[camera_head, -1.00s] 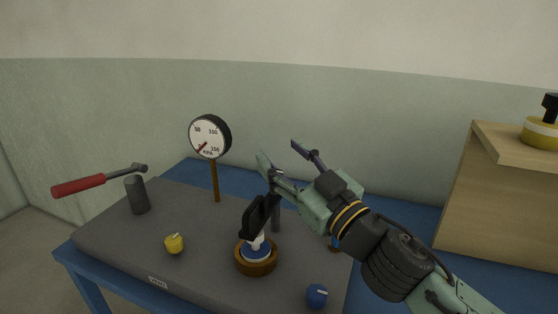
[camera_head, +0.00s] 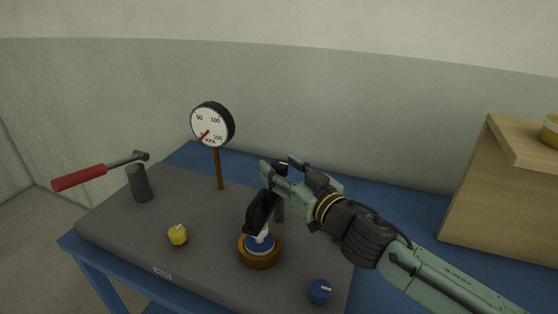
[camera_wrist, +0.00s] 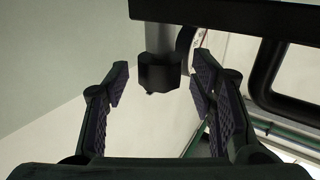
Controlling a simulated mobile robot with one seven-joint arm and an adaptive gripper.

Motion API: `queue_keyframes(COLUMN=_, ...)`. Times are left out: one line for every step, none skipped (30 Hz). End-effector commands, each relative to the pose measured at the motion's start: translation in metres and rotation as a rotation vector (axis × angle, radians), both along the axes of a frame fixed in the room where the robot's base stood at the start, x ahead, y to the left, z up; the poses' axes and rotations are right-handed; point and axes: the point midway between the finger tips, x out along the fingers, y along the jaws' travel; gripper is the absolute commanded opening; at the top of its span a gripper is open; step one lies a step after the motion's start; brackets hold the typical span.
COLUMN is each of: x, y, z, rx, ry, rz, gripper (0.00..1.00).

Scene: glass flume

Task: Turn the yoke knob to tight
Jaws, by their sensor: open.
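In the wrist view, a dark faceted knob (camera_wrist: 160,75) on a grey shaft hangs below a black bar (camera_wrist: 215,12); it looks like the yoke knob. It shows between my two open fingers, apart from both pads. My gripper (camera_head: 279,168) is open and empty in the head view, beside and above a black upright piece (camera_head: 260,211). That piece stands over a white stem and blue disc (camera_head: 259,243) in a round brown base (camera_head: 259,261). My gripper also shows in the wrist view (camera_wrist: 158,88). I cannot make out the knob's marking or its turn position.
A gauge (camera_head: 212,125) stands on a post at the back. A red-handled lever (camera_head: 100,172) is at left. A yellow knob (camera_head: 177,235) and a blue knob (camera_head: 320,291) sit on the grey bench top (camera_head: 205,265). A wooden box (camera_head: 500,205) stands at right.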

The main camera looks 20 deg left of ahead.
Motion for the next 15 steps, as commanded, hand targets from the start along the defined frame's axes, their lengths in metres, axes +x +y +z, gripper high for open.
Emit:
queue_keyframes(x=0.0022, y=0.0052, z=0.0016, rx=0.001, ry=0.000, rz=0.003, gripper=0.51)
queue_keyframes(x=0.0036, y=0.0068, z=0.0014, rx=0.001, ry=-0.001, rz=0.003, gripper=0.51)
queue_keyframes(x=0.0053, y=0.0085, z=0.0011, rx=0.001, ry=-0.001, rz=0.002, gripper=0.51)
queue_keyframes(x=0.0062, y=0.0097, z=0.0008, rx=0.000, ry=0.000, rz=0.001, gripper=0.51)
queue_keyframes(x=0.0068, y=0.0105, z=0.0005, rx=0.000, ry=0.000, rz=0.001, gripper=0.51)
queue_keyframes(x=0.0074, y=0.0112, z=0.0002, rx=0.000, ry=0.000, rz=0.001, gripper=0.51)
queue_keyframes(x=0.0077, y=0.0114, z=0.0000, rx=0.000, ry=0.000, rz=0.000, gripper=0.51)
queue_keyframes(x=0.0079, y=0.0115, z=-0.0001, rx=0.000, ry=0.000, rz=0.000, gripper=0.51)
queue_keyframes(x=0.0080, y=0.0116, z=-0.0002, rx=0.000, ry=0.000, rz=0.000, gripper=0.51)
queue_keyframes(x=0.0080, y=0.0115, z=-0.0003, rx=0.000, ry=0.000, rz=0.000, gripper=0.51)
queue_keyframes(x=0.0079, y=0.0115, z=-0.0003, rx=0.000, ry=0.000, rz=0.000, gripper=0.51)
queue_keyframes(x=0.0079, y=0.0115, z=-0.0003, rx=0.000, ry=0.000, rz=0.000, gripper=0.51)
queue_keyframes(x=0.0078, y=0.0114, z=-0.0003, rx=0.000, ry=0.000, rz=0.000, gripper=0.51)
queue_keyframes(x=0.0078, y=0.0114, z=-0.0003, rx=-0.001, ry=-0.001, rz=0.000, gripper=0.50)
queue_keyframes(x=0.0078, y=0.0114, z=-0.0003, rx=-0.001, ry=-0.001, rz=0.000, gripper=0.48)
